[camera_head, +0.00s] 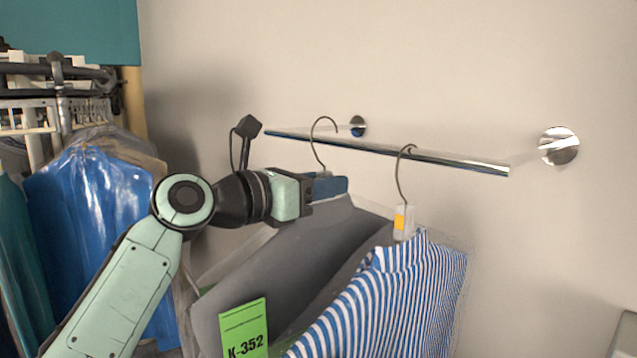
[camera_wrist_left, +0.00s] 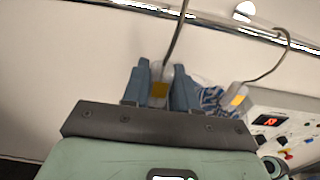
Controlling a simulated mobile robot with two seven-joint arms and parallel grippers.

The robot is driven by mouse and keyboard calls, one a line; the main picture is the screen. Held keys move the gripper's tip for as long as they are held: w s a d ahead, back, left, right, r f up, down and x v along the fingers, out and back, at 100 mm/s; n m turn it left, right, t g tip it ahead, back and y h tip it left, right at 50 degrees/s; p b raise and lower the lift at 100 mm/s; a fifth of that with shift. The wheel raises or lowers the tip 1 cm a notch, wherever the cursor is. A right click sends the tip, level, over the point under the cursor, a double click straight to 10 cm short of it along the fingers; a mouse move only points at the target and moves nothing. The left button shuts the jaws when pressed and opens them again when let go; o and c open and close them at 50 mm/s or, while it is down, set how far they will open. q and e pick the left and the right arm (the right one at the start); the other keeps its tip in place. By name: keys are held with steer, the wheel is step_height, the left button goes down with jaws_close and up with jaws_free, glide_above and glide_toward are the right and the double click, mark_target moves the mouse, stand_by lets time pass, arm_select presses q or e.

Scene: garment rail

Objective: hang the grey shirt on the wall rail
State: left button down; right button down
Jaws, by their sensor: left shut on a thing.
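The grey shirt (camera_head: 300,250), in a clear cover with a green K-352 tag (camera_head: 244,329), hangs below my left gripper (camera_head: 325,185). That gripper is shut on the neck of the shirt's hanger; in the left wrist view its blue fingers (camera_wrist_left: 160,92) close around a piece with an orange label. The hanger's hook (camera_head: 313,140) rises at the wall rail (camera_head: 440,157), its tip above the bar in the head view. I cannot tell whether the bar lies inside the hook. My right gripper is not in view.
A blue-and-white striped shirt (camera_head: 390,295) hangs on the rail to the right, close to the grey one. Covered blue garments (camera_head: 90,200) hang on a rack at left. A panel with a red display (camera_wrist_left: 270,121) shows in the wrist view. The rail's right end is bare.

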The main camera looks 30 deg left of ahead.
arm_select(q)
steer(key=shift+w+d+r, duration=0.1)
steer(key=shift+w+d, duration=0.25)
steer(key=shift+w, duration=0.2)
steer(key=shift+x, duration=1.2)
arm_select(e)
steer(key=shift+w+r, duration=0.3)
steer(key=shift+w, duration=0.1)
arm_select(q)
steer(key=shift+f, duration=0.3)
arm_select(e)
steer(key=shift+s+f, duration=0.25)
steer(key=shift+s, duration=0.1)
arm_select(q)
steer(key=shift+f, duration=0.2)
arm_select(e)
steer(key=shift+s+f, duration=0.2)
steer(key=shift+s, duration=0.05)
